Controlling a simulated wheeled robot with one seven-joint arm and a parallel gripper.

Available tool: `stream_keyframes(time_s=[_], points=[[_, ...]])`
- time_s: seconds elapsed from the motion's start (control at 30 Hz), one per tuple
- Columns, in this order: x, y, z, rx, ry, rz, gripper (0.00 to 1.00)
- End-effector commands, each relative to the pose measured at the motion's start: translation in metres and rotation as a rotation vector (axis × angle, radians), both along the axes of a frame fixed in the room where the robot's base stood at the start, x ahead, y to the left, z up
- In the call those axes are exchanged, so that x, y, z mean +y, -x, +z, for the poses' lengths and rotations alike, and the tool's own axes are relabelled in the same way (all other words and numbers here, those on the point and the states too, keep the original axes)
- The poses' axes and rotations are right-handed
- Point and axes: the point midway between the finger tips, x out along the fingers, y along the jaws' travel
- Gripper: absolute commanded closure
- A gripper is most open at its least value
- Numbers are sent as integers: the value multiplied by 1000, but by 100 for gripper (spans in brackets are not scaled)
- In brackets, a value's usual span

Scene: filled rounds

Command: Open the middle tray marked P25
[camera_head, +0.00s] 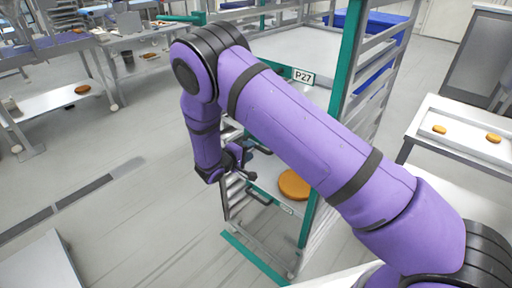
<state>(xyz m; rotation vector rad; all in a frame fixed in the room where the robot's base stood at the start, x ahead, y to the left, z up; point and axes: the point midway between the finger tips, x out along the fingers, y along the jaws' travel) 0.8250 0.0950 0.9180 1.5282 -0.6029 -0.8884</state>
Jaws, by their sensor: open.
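A rack with teal posts (345,80) stands right of centre, partly behind my purple arm. Its top tray carries a label P27 (303,76). Below it, a pale tray (268,181) holds an orange-brown round (294,185). This tray has a dark handle (259,198) and a small front label (287,210) too small to read, so I cannot tell whether it is P25. My gripper (257,162) is open at the rack's left side, just above that handle in the picture. I see nothing between its fingers. My arm hides much of the rack between the two trays.
A white table (463,120) with two rounds stands at the right. Benches with shelves (65,99) stand at the upper left, one round on a lower shelf. A pale surface (42,268) shows at the lower left. The grey floor left of the rack is clear.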

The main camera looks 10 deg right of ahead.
Motion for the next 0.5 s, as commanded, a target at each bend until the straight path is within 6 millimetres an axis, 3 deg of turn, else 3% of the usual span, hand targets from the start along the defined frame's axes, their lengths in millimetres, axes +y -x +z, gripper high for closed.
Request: stream_keyframes(time_s=[0.2, 0.5], points=[[-26, -18, -6, 0, 0, -3, 59], [-36, -25, -9, 1, -1, 0, 59]])
